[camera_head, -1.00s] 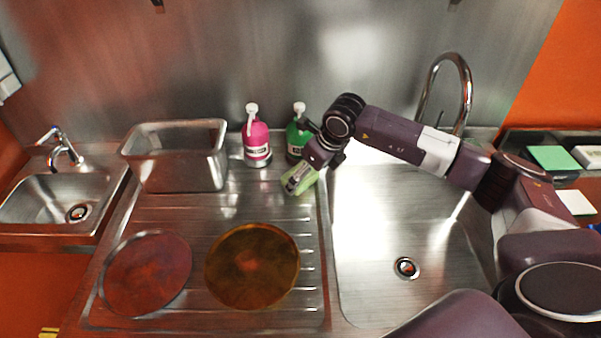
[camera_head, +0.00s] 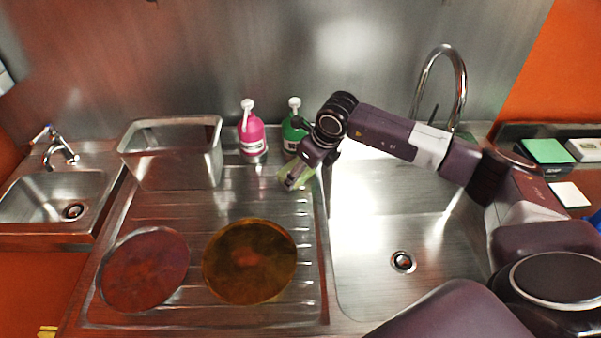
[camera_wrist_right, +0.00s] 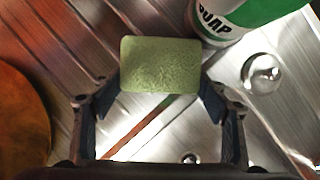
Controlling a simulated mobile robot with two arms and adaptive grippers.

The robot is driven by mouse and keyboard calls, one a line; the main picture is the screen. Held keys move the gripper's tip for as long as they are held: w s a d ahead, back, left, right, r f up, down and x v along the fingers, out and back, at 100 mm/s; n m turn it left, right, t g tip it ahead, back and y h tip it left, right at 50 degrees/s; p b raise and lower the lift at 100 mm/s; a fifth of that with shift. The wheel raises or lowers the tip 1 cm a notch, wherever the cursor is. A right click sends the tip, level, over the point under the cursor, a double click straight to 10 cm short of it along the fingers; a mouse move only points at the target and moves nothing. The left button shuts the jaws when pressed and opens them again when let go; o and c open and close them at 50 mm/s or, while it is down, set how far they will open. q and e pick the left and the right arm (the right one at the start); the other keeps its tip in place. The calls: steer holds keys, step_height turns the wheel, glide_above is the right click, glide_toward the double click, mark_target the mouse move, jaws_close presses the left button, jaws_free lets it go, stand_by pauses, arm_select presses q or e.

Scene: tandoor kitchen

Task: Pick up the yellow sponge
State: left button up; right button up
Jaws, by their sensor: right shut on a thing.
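The sponge (camera_wrist_right: 160,64) looks yellow-green in the right wrist view, a rounded block between the fingertips of my right gripper (camera_wrist_right: 161,97). The fingers press on its two sides, so the gripper is shut on it. In the head view my right gripper (camera_head: 293,181) is at the back right of the ribbed drainboard, just in front of the green bottle, and mostly hides the sponge. I cannot tell whether the sponge touches the steel. My left gripper is not in view.
A green pump bottle (camera_head: 292,134) stands close behind the gripper, with a pink pump bottle (camera_head: 252,137) to its left. A steel bin (camera_head: 172,176) and two round plates (camera_head: 145,270) (camera_head: 250,262) occupy the drainboard. The sink basin (camera_head: 375,285) at right is empty; a tall faucet (camera_head: 461,80) rises behind it.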

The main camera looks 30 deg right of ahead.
mark_target(303, 173)
steer(key=shift+s+r+b, duration=0.1)
steer(key=shift+r+b, duration=0.05)
steer(key=shift+b, duration=0.25)
step_height(303, 173, up, 7)
steer(key=b, duration=0.2)
steer(key=shift+a+b, duration=0.1)
steer(key=shift+b, duration=0.2)
steer(key=s+a+b, duration=0.2)
steer(key=s+a, duration=0.2)
steer(key=s, duration=0.5)
steer(key=s+a+b, duration=0.3)
steer(key=s+a, duration=0.1)
steer(key=s, duration=0.4)
steer(key=shift+s+a+f, duration=0.2)
steer(key=shift+s+a, duration=0.1)
steer(key=shift+s, duration=0.1)
steer(key=shift+o, duration=0.3)
steer(key=c, duration=0.3)
steer(key=shift+f, duration=0.1)
steer(key=shift+c, duration=0.2)
